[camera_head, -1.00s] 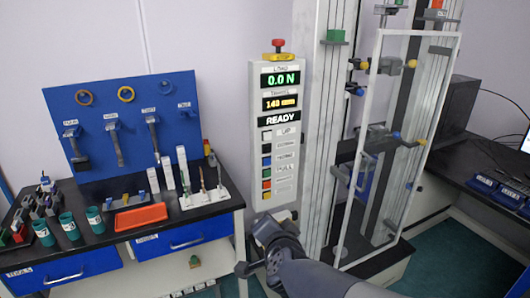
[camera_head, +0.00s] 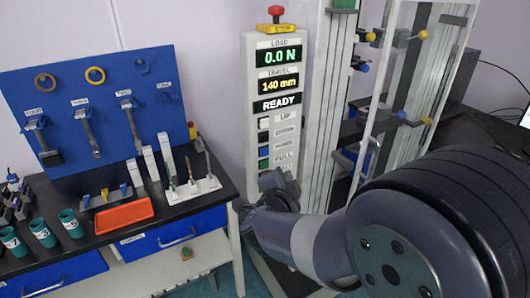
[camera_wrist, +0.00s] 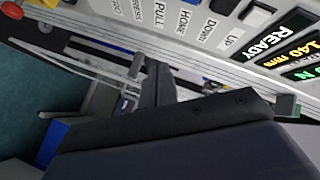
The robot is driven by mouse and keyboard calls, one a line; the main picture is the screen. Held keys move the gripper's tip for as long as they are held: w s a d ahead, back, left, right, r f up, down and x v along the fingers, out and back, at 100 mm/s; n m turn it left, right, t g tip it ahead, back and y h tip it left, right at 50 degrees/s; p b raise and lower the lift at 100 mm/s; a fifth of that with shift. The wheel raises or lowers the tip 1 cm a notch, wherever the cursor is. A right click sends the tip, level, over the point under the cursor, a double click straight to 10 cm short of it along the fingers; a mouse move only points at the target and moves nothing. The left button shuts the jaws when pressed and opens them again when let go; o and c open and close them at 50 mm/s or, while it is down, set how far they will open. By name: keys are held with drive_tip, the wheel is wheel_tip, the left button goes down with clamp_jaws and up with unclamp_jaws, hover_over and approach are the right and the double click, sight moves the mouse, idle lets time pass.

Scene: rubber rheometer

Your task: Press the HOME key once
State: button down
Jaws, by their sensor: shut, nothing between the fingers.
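The HOME key (camera_head: 264,150) is a small blue key in the column of keys on the white upright control panel (camera_head: 250,100). It sits between the dark DOWN key (camera_head: 264,137) and the green PULL key (camera_head: 264,163). My gripper (camera_head: 270,182) is shut and empty, below the HOME key in the head view, and hides the panel's lower keys. In the wrist view, my gripper's dark fingers (camera_wrist: 156,82) are below the tilted panel, apart from it in the picture. The HOME label (camera_wrist: 184,22) shows there; the HOME key is mostly cut off at the top edge.
The display (camera_head: 277,84) reads 0.0 N, 140 mm and READY. A red stop button (camera_head: 276,11) tops the panel. The tester's frame and clear guard (camera_head: 385,100) stand to the right. A bench with cups and an orange tray (camera_head: 124,216) is at left.

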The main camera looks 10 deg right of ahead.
sight(265, 152)
drive_tip(key=shift+w+a+p, duration=0.15)
drive_tip(key=shift+w+a, duration=0.3)
drive_tip(key=shift+w, duration=0.9)
drive_tip(key=shift+w+a+p, duration=0.2)
drive_tip(key=shift+w+a, duration=0.25)
drive_tip(key=shift+w, duration=0.95)
drive_tip(key=shift+w+a+p, duration=0.15)
drive_tip(key=shift+w+a, duration=0.3)
drive_tip(key=shift+w, duration=0.9)
drive_tip(key=shift+w, duration=0.1)
drive_tip(key=shift+w+a, duration=0.15)
drive_tip(key=shift+w, duration=0.15)
